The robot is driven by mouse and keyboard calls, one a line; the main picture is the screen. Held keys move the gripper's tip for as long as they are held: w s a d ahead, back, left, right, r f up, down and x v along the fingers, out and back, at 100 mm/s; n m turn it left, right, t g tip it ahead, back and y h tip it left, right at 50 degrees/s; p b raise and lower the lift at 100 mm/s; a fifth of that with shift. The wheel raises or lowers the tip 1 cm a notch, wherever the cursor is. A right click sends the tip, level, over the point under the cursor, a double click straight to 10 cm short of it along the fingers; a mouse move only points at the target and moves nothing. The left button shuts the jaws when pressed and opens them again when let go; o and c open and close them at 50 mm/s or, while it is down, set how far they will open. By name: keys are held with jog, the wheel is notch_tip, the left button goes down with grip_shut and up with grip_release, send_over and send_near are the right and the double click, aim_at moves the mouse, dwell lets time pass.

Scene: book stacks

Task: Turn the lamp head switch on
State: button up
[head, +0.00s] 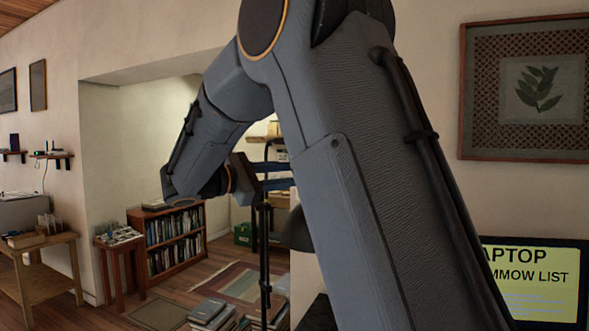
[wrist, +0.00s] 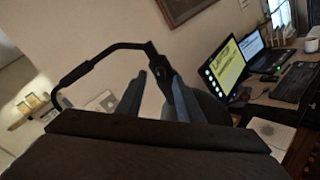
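A dark lamp with a thin bent arm (wrist: 108,53) shows in the wrist view. Its arm rises from the left, bends near the top middle and runs down behind my fingers. The dark rounded lamp head (wrist: 208,106) is partly hidden behind my right finger. In the head view a dark shade (head: 297,232) shows beside my arm link, which covers part of it. I cannot make out the switch. My gripper (wrist: 161,78) is open and empty, its two blue fingers apart and pointing toward the lamp. In the head view my gripper (head: 284,176) is above the shade, with its fingertips hidden.
In the wrist view a monitor (wrist: 226,66), a laptop (wrist: 251,45) and a keyboard (wrist: 296,82) stand on a desk at right. In the head view a bookcase (head: 148,216) stands at the back and book piles (head: 212,313) lie on the floor. A framed picture (head: 470,140) hangs right.

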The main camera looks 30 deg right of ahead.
jog(key=shift+w+d+p, duration=0.15)
jog(key=shift+d+p, duration=0.15)
jog(key=shift+d, duration=0.85)
grip_shut()
jog(key=shift+f+m+b, duration=0.15)
jog(key=shift+m+b, duration=0.15)
jog(key=shift+b, duration=0.2)
jog(key=m+b, duration=0.9)
jog(key=b, duration=0.5)
jog(key=m+b, duration=0.8)
jog(key=b, duration=0.7)
jog(key=shift+m+g+h, duration=0.3)
jog(key=shift+m, duration=0.1)
jog(key=shift+r+b, duration=0.25)
jog(key=shift+b, duration=0.05)
